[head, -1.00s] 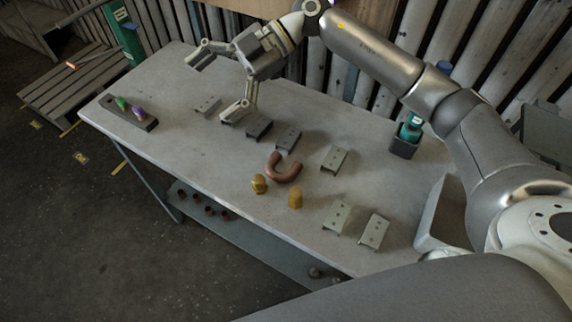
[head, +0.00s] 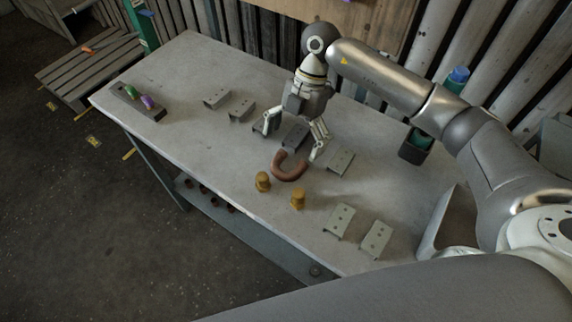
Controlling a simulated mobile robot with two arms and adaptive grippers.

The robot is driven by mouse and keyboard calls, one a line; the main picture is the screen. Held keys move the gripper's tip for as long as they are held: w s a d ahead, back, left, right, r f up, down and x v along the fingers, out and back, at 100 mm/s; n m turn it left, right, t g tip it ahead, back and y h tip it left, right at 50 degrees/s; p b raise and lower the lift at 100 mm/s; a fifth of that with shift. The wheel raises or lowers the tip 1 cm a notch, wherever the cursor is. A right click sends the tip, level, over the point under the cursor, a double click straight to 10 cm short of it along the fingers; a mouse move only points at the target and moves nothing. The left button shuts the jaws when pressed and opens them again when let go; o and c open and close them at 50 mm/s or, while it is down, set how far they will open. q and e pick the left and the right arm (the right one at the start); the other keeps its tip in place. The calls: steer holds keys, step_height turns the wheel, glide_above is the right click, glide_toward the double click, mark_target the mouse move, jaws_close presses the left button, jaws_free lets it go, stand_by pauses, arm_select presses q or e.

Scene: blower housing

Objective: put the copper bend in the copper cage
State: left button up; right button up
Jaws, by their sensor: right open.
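The copper bend (head: 288,177) is a brown U-shaped pipe lying on the grey workbench in the head view. My right gripper (head: 291,142) is open just behind it, fingers spread and pointing down. Its right fingertip is close to the bend's right end; I cannot tell whether they touch. The left finger is farther back, near a grey bracket. Nothing is held between the fingers. I cannot make out a copper cage for certain in this view. My left gripper is not in view.
Two brass fittings (head: 298,200) stand in front of the bend. Several grey brackets (head: 339,219) are spread over the workbench (head: 190,140). A dark tray (head: 128,103) with green and purple items is at the left. A dark holder (head: 413,151) stands at the back right.

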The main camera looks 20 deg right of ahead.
mark_target(286, 171)
steer(key=p+x, duration=0.1)
steer(key=x, duration=0.3)
steer(key=shift+s+a+p, duration=0.1)
steer(key=shift+s+p, duration=0.25)
steer(key=shift+p, duration=0.05)
steer(key=shift+a+f, duration=0.1)
steer(key=shift+f, duration=0.4)
steer(key=c, duration=1.2)
steer(key=shift+c, duration=0.2)
steer(key=shift+r, duration=0.2)
